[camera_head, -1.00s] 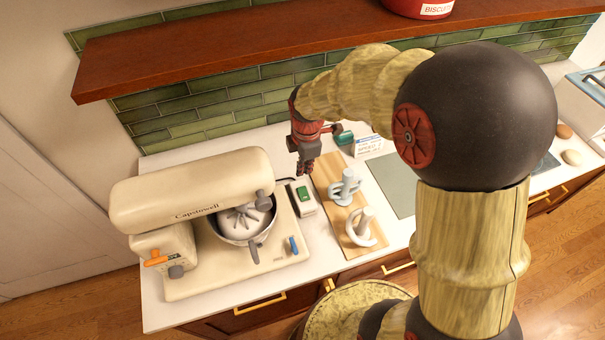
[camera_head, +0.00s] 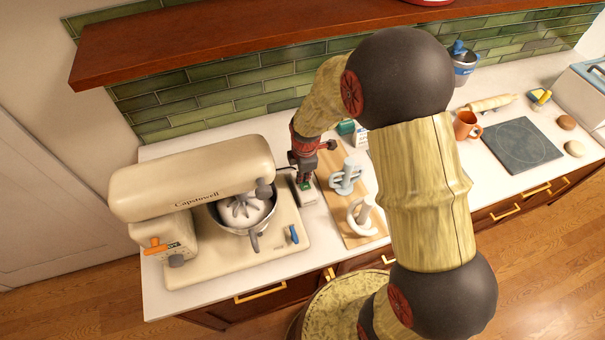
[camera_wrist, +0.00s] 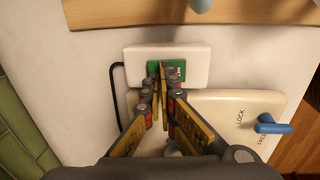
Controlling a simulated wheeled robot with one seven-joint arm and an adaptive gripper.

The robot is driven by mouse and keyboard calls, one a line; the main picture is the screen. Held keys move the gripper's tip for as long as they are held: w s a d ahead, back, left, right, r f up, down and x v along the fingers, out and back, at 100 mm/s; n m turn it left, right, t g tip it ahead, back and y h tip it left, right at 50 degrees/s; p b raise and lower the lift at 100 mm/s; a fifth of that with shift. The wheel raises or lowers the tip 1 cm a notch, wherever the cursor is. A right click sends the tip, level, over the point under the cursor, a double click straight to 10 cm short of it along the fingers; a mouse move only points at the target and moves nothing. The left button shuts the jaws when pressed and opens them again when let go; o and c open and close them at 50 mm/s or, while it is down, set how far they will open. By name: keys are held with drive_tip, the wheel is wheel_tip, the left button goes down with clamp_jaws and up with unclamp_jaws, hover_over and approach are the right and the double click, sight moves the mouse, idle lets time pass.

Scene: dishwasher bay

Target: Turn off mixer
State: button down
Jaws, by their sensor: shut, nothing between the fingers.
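The cream stand mixer (camera_head: 195,175) stands on the left of the white counter, its head lowered over a metal bowl (camera_head: 246,218). Right beside its base is a small white switch box (camera_head: 308,197) with a green rocker; a dark cord runs from the box. The box also shows in the wrist view (camera_wrist: 137,66), with the green rocker (camera_wrist: 177,66) partly hidden by my fingers. My gripper (camera_head: 304,183) is shut and empty, pointing down with its fingertips at the green rocker. I cannot tell whether they touch it. In the wrist view the fingertips (camera_wrist: 160,72) overlap the rocker's left part.
A wooden board (camera_head: 358,238) with pale mixer attachments lies right of the switch box. A blue knob (camera_head: 293,234) is on the mixer base, and an orange lever (camera_head: 155,246) is on its left side. The wooden shelf (camera_head: 200,45) overhangs the counter's back.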

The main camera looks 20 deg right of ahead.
drive_tip(key=shift+w+f, duration=0.15)
drive_tip(key=shift+f, duration=0.2)
drive_tip(key=shift+s, duration=0.2)
drive_tip(key=shift+s, duration=0.7)
drive_tip(key=shift+w+r, duration=0.1)
drive_tip(key=shift+r, duration=0.05)
